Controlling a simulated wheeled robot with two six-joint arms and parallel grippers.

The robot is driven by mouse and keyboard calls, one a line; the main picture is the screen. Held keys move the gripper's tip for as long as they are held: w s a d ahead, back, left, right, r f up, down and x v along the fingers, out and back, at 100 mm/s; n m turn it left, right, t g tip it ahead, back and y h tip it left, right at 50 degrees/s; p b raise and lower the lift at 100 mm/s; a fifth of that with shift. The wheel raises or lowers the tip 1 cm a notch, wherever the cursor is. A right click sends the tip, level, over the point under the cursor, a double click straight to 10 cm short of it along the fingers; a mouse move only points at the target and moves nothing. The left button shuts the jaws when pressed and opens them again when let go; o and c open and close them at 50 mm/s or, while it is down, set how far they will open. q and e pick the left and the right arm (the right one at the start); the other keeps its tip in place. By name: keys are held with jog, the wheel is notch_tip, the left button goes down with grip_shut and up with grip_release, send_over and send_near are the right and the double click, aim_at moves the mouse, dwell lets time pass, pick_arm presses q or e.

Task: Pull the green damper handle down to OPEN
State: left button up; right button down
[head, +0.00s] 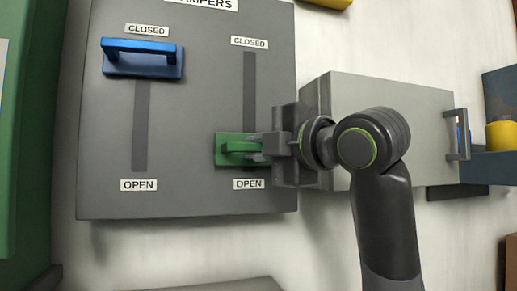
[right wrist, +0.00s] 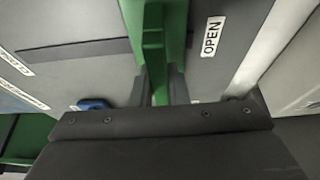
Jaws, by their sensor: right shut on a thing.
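The green damper handle (head: 229,149) sits at the lower end of the right slot on the grey damper panel (head: 200,100), just above the right OPEN label (head: 249,184). My right gripper (head: 258,147) comes from the right and is shut on the green handle. In the right wrist view the green handle (right wrist: 154,50) stands between the two fingers, with the OPEN label (right wrist: 212,36) beside it. The blue handle (head: 143,60) is at the top of the left slot, under its CLOSED label (head: 147,30). My left gripper is not in view.
A grey box (head: 400,95) with a bar handle (head: 458,135) stands right of the panel, behind my right arm. A yellow object (head: 502,135) sits by a dark blue bin at the far right. A green structure (head: 30,130) borders the left.

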jog(key=c, duration=1.5)
grip_release()
jog(key=shift+f+g, duration=0.3)
jog(key=shift+f, duration=0.15)
jog(key=shift+o, duration=0.5)
jog(key=shift+r, duration=0.1)
jog(key=b+v, duration=0.5)
jog(key=v, duration=1.2)
jog(key=shift+s+b, duration=0.25)
jog(key=shift+b, duration=0.05)
jog(key=shift+d+f, duration=0.1)
jog(key=shift+f, duration=0.1)
